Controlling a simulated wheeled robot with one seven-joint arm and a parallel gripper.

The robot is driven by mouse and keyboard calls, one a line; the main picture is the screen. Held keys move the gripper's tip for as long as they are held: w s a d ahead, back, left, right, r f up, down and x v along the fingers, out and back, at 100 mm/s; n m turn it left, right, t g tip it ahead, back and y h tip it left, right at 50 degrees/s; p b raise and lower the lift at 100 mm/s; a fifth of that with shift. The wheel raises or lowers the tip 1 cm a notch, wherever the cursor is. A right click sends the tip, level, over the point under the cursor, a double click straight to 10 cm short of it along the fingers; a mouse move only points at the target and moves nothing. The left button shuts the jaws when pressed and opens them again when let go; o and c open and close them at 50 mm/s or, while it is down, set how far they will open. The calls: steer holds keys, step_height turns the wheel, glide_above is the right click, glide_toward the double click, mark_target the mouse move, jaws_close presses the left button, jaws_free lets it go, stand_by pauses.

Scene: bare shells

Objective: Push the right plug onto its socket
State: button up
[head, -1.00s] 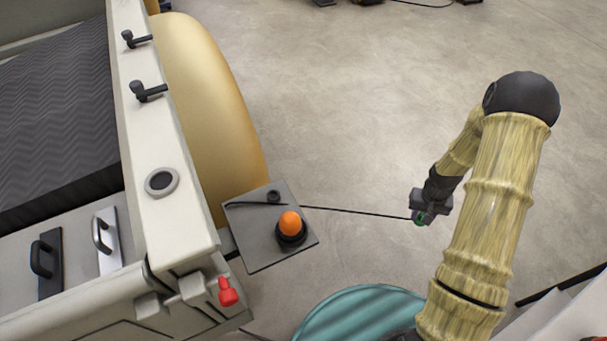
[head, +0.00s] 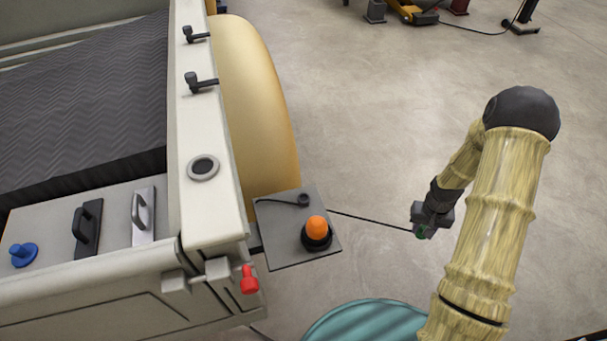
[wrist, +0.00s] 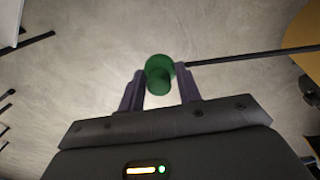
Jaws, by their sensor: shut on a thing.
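A green plug (head: 421,232) is held in my gripper (head: 430,218) in the head view, out over the floor to the right of the vehicle. In the wrist view the round green plug (wrist: 159,68) sits between the two fingers of my gripper (wrist: 159,84), which is shut on it. A thin black cable (head: 370,220) runs from the plug left to a grey plate at the vehicle's corner. I cannot make out for certain which fitting is the socket.
The grey plate (head: 280,248) carries an orange beacon (head: 317,228). A red fitting (head: 249,280) and a blue knob (head: 23,254) are on the vehicle (head: 212,215). A teal striped round object (head: 365,322) is low in front.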

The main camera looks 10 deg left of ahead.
steer(key=w+a+r+n+p, duration=0.2)
steer(key=a+r+n+p, duration=0.15)
steer(key=a, duration=0.45)
steer(key=w+a+r+n+p, duration=0.15)
steer(key=a+r, duration=0.25)
steer(key=a, duration=0.5)
step_height(320, 180, up, 9)
steer(key=n+p, duration=0.5)
steer(key=n, duration=0.1)
glide_above(304, 198)
steer(key=shift+a+f, duration=0.2)
steer(key=shift+m, duration=0.3)
steer(key=shift+f+b, duration=2.05)
steer(key=shift+f, duration=1.15)
steer(key=shift+d+f, duration=0.1)
steer(key=shift+f, duration=0.05)
steer(key=o, duration=1.5)
